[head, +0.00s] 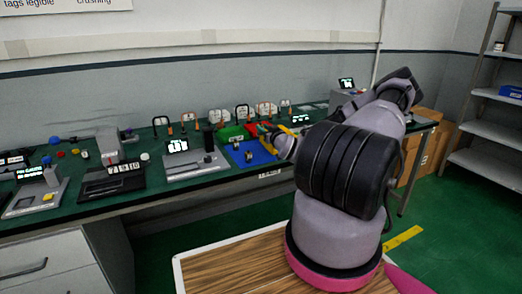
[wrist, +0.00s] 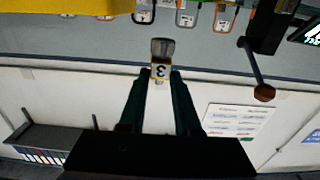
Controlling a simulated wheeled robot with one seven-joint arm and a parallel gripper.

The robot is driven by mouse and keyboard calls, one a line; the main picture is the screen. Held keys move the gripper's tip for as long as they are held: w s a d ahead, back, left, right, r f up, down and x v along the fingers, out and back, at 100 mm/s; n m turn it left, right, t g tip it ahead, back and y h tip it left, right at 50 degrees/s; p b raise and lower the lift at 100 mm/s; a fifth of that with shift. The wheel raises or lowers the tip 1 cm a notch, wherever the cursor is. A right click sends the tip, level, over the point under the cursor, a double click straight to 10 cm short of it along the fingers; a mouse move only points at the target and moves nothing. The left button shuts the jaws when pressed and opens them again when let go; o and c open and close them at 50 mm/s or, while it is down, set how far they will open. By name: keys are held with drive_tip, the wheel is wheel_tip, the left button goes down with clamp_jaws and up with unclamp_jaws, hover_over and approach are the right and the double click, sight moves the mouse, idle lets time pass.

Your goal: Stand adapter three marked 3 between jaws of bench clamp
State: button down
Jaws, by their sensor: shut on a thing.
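Adapter three is a small metal piece with a yellow-edged label marked 3 (wrist: 160,71), seen in the wrist view. My gripper (wrist: 159,80) is shut on it, with its two dark fingers on either side. The adapter is clear of any surface in that view. In the head view my arm reaches over the bench, and the gripper and adapter are too small and too covered to make out. A dark block with a rod ending in a brown knob (wrist: 263,92) is at upper right in the wrist view. I cannot tell whether it belongs to the bench clamp.
The green bench (head: 150,178) carries several instruments, including a grey unit with a lit screen (head: 196,160). A blue mat (head: 262,154) lies near my arm. Metal shelves (head: 490,135) stand at right.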

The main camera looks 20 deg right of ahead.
wheel_tip(320, 180, down, 9)
drive_tip(key=shift+f, duration=0.2)
idle(0.3)
drive_tip(key=shift+f, duration=0.1)
drive_tip(key=c, duration=0.9)
unclamp_jaws()
